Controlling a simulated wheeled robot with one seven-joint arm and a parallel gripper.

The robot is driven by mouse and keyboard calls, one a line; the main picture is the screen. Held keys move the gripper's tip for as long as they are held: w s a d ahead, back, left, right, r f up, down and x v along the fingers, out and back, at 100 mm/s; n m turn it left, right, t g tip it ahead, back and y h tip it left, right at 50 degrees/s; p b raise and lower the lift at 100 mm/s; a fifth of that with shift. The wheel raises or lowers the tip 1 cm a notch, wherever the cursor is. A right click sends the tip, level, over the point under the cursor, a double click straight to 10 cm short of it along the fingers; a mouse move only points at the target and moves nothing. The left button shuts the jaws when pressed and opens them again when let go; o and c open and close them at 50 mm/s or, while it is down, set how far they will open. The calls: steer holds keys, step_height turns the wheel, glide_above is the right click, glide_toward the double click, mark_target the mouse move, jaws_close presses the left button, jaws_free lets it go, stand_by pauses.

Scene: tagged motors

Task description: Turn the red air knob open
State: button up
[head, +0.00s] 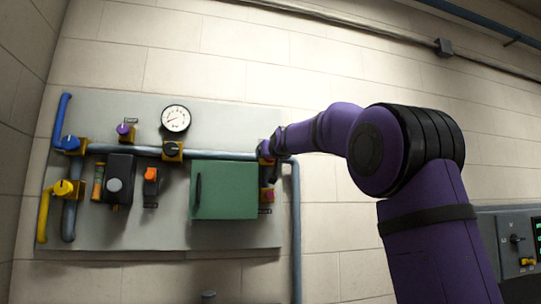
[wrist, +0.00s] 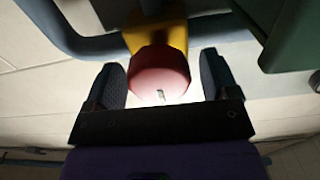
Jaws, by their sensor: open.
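The red knob (wrist: 160,76) sits on a yellow block (wrist: 155,33) in the wrist view. A small light mark shows on its front. My gripper (wrist: 162,82) is open, with one dark finger on each side of the knob. Gaps show between the fingers and the knob, more clearly on the right. In the head view my gripper (head: 269,150) is at the right side of the grey panel (head: 240,120), by the right end of the pipe, and it hides the knob there.
A green box (head: 224,190) with a dark handle is just left of my gripper. A grey pipe (head: 296,230) runs down to the right of it.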

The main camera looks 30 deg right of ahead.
steer(key=shift+c, duration=0.2)
steer(key=c, duration=0.8)
steer(key=shift+c, duration=0.2)
steer(key=shift+m, duration=0.3)
steer(key=m, duration=0.3)
steer(key=shift+m, duration=0.3)
steer(key=m, duration=0.4)
steer(key=shift+d+f+m, duration=0.1)
steer(key=shift+d+m, duration=0.05)
steer(key=shift+m, duration=0.15)
steer(key=m, duration=0.4)
steer(key=shift+f+m, duration=0.1)
steer(key=shift+m, duration=0.2)
steer(key=shift+d+f+m, duration=0.1)
steer(key=shift+f+m, duration=0.05)
steer(key=shift+m, duration=2.05)
